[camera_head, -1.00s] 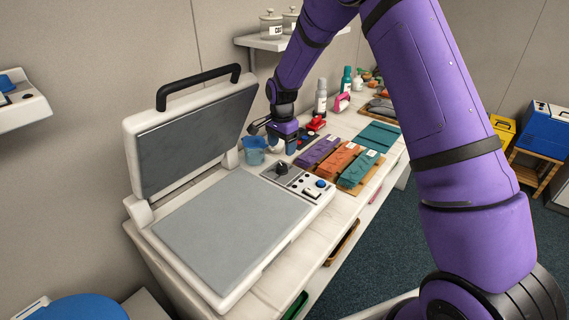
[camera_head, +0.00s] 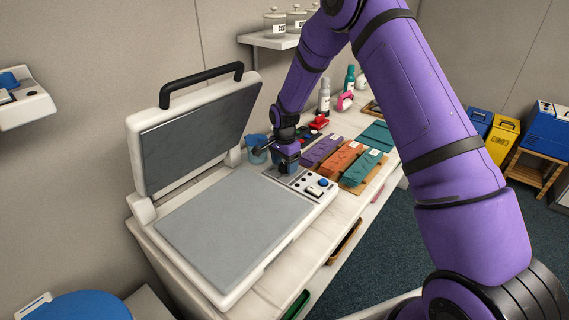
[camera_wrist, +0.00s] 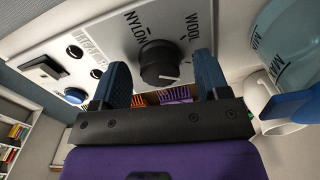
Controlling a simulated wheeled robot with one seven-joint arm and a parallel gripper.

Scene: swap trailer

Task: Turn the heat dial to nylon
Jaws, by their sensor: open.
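The heat dial (camera_wrist: 160,64) is a black round knob on the white control panel (camera_wrist: 108,30) of the heat press (camera_head: 317,201). In the wrist view its white pointer mark is on the lower right of the knob, away from the word NYLON at its upper left; WOOL is at its upper right. My gripper (camera_wrist: 161,75) is open, with one blue finger on each side of the dial. I cannot tell whether the fingers touch it. In the head view my gripper (camera_head: 287,170) is over the panel and hides the dial.
A blue measuring cup (camera_head: 256,150) stands close beside my gripper. Purple, orange and teal pieces (camera_head: 340,160) lie to the right of the panel. The raised press lid (camera_head: 195,135) stands at the left, with the bare grey plate (camera_head: 235,228) in front.

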